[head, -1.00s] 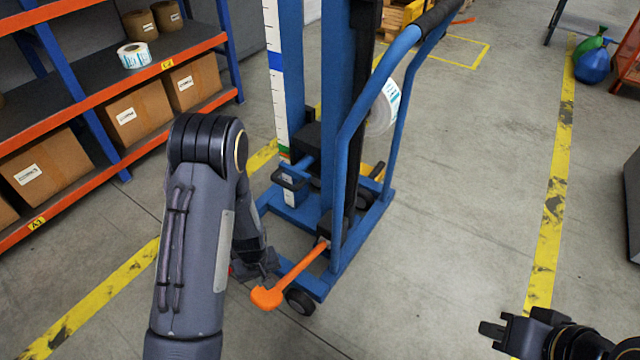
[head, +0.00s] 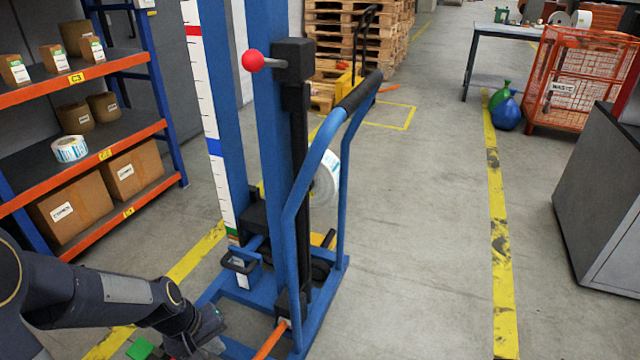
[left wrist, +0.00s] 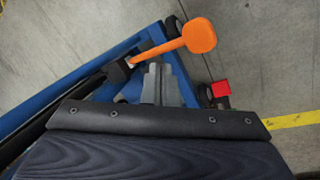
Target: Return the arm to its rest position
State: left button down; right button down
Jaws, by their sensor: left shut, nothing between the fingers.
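My left arm comes in from the lower left of the head view. Its gripper (head: 212,340) is low, beside the base of the blue lift trolley (head: 323,180). In the left wrist view the gripper fingers (left wrist: 158,76) are together with nothing between them. The orange pedal (head: 270,342) of the trolley is cut off by the bottom edge of the head view. In the left wrist view the whole orange pedal (left wrist: 190,40) shows just beyond the fingertips; I cannot tell the exact gap. My right gripper is out of view.
A shelf rack (head: 150,128) with boxes and a label roll (head: 70,149) stands at the left. A red-knobbed lever (head: 253,61) sticks out from the mast. A grey cabinet (head: 600,200) and a red waste cage (head: 580,80) stand at the right. The floor right of the trolley is clear.

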pick_arm(q)
jog(key=s+d+r+m+t, duration=0.2)
jog(key=s+r+m+t, duration=0.25)
jog(key=s+r, duration=1.2)
notch_tip(320, 180, up, 23)
jog(key=p, duration=2.3)
jog(key=shift+w+a+g+h, duration=0.15)
jog(key=shift+w+g+h, duration=0.15)
jog(key=shift+g+h, duration=0.15)
jog(key=shift+m, duration=0.25)
